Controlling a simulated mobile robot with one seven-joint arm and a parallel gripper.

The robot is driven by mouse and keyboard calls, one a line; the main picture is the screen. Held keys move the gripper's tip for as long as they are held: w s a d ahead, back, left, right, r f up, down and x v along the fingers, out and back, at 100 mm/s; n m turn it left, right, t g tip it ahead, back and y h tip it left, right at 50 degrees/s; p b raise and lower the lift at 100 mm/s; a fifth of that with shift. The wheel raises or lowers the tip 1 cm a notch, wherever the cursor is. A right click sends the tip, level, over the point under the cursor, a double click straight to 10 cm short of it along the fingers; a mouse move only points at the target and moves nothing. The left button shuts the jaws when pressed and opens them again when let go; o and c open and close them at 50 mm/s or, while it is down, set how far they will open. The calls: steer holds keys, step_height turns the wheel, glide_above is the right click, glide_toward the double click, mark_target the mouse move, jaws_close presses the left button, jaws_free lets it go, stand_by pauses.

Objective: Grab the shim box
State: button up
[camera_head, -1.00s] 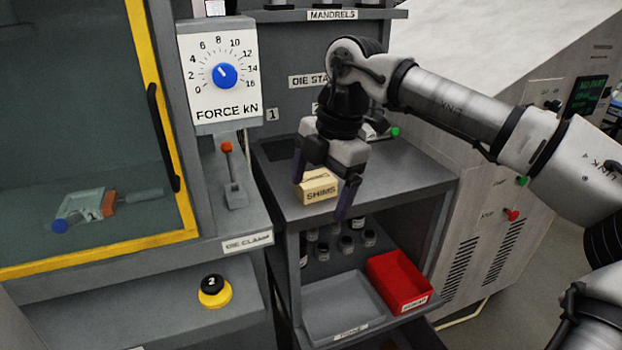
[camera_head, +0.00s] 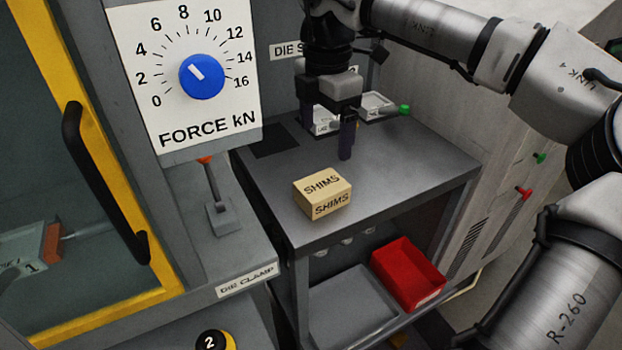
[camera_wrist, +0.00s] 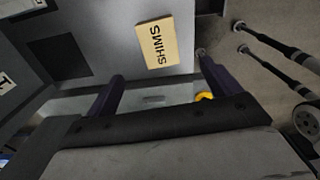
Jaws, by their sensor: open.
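The shim box (camera_head: 322,193) is a small tan box marked SHIMS. It sits on the grey cart top (camera_head: 400,190) near its front left edge. My gripper (camera_head: 328,138) is open and empty above the cart top, behind the box and apart from it. In the wrist view the box (camera_wrist: 157,43) lies beyond the fingertips, roughly centred between the two dark fingers of my gripper (camera_wrist: 160,82). Nothing hides the box in either view.
Two light die pieces, one with a green-tipped handle (camera_head: 404,109), stand behind my gripper. A red bin (camera_head: 408,273) and a grey tray (camera_head: 350,305) are on the shelf below. The force panel (camera_head: 185,75) and clamp lever (camera_head: 213,190) stand at left.

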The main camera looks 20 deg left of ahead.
glide_above(322, 184)
step_height(322, 184, down, 7)
steer(key=shift+d+f, duration=0.1)
steer(key=shift+f, duration=0.1)
steer(key=shift+f+p, duration=0.8)
steer(key=shift+f, duration=2.4)
steer(key=c, duration=1.2)
